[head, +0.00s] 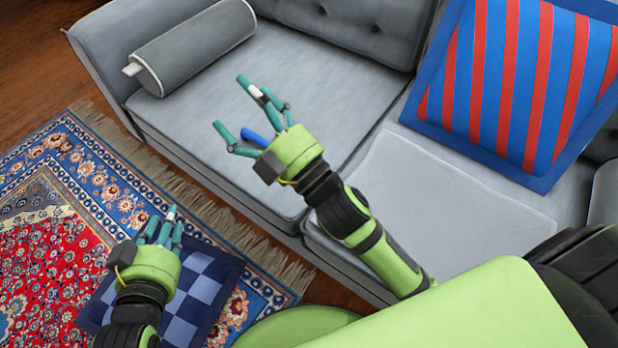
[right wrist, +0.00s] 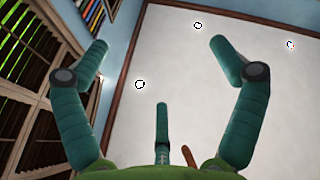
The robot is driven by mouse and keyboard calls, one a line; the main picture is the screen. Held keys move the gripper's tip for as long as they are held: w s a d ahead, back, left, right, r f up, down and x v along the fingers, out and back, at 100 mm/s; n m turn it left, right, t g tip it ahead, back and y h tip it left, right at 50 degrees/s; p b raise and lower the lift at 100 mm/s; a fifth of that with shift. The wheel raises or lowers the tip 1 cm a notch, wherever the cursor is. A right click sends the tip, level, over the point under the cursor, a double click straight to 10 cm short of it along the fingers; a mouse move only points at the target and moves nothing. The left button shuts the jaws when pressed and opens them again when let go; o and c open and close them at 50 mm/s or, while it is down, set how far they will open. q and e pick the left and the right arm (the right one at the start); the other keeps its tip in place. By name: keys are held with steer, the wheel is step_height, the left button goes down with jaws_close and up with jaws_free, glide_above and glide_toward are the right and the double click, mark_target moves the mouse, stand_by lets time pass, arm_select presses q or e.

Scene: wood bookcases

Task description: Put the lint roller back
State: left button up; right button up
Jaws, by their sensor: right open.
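I cannot clearly make out a lint roller in either view. A small bright blue piece (head: 255,137) shows among the fingers of my right gripper (head: 245,100); I cannot tell whether it is a separate thing or part of the hand. The right gripper is above the grey sofa seat with its fingers spread open. The right wrist view shows these fingers (right wrist: 160,60) against the ceiling, with a small orange-brown piece (right wrist: 188,156) at their base. My left gripper (head: 165,222) is low at the left, over the rug and checked cushion; how far its fingers are open is unclear.
The grey sofa (head: 300,70) carries a grey bolster (head: 195,50) with a pale tab at its left end, and a red-and-blue striped cushion (head: 520,80). A checked cushion (head: 205,285) lies on the patterned rug (head: 50,255). The middle of the seat is clear.

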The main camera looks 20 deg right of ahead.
steer(key=s+d+f+m+g+h, duration=0.3)
steer(key=d+f+m, duration=0.1)
steer(key=f, duration=0.4)
steer(key=s+d+f+m+g+h, duration=0.3)
steer(key=s+f+m, duration=0.1)
steer(key=f, duration=0.3)
steer(key=shift+d+f+m+g+h, duration=0.3)
steer(key=shift+d+f+m+g, duration=0.1)
steer(key=shift+m, duration=0.1)
